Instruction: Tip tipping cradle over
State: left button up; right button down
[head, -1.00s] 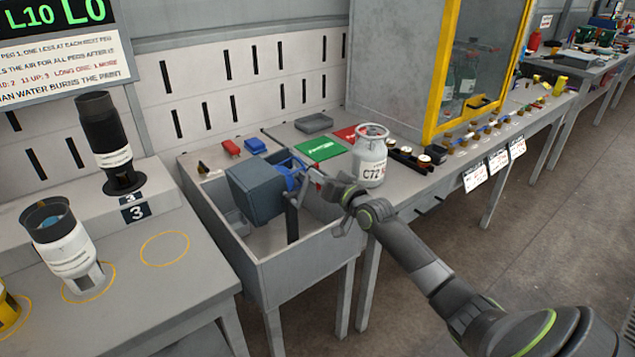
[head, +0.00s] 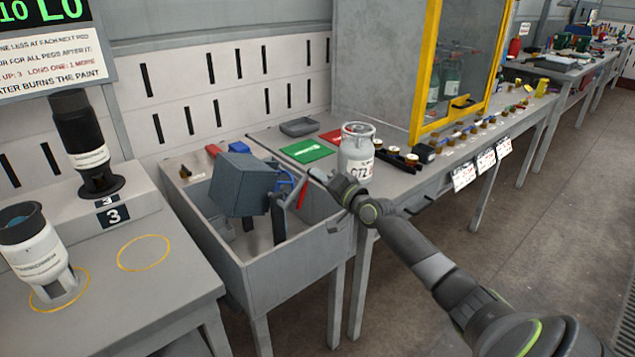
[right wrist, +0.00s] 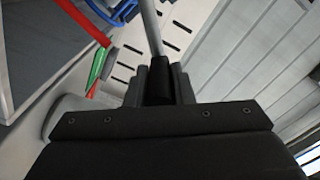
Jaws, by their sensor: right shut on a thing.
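The tipping cradle (head: 240,184) is a dark blue-grey box tilted over inside a grey open-topped bin (head: 290,262). Blue and red parts show at its right side. My right gripper (head: 318,178) is at the right of the cradle, over the bin's right side. In the right wrist view, my right gripper (right wrist: 160,92) is shut on a black-sleeved handle (right wrist: 159,78) with a thin grey rod running up from it. The join between handle and cradle is hard to make out. My left gripper is not in view.
A green mat (head: 308,151) and a grey tray (head: 298,127) lie behind the bin. A yellow-framed cabinet (head: 425,75) stands further back. White-and-black cylinders (head: 85,150) stand on the left.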

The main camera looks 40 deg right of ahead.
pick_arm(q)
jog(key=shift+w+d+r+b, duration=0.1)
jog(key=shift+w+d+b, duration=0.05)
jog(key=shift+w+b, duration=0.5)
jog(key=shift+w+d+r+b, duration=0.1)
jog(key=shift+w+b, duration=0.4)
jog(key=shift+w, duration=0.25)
pick_arm(e)
jog(key=shift+d+f+m, duration=0.4)
jog(key=shift+f+m, duration=0.25)
jog(key=shift+f, duration=0.05)
jog(key=shift+d+f+m, duration=0.35)
jog(key=shift+f+m, duration=0.3)
jog(key=c, duration=1.3)
grip_release()
jog(key=shift+o, duration=0.2)
jog(key=shift+r, duration=0.1)
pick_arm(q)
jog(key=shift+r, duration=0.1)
pick_arm(e)
jog(key=shift+s, duration=0.1)
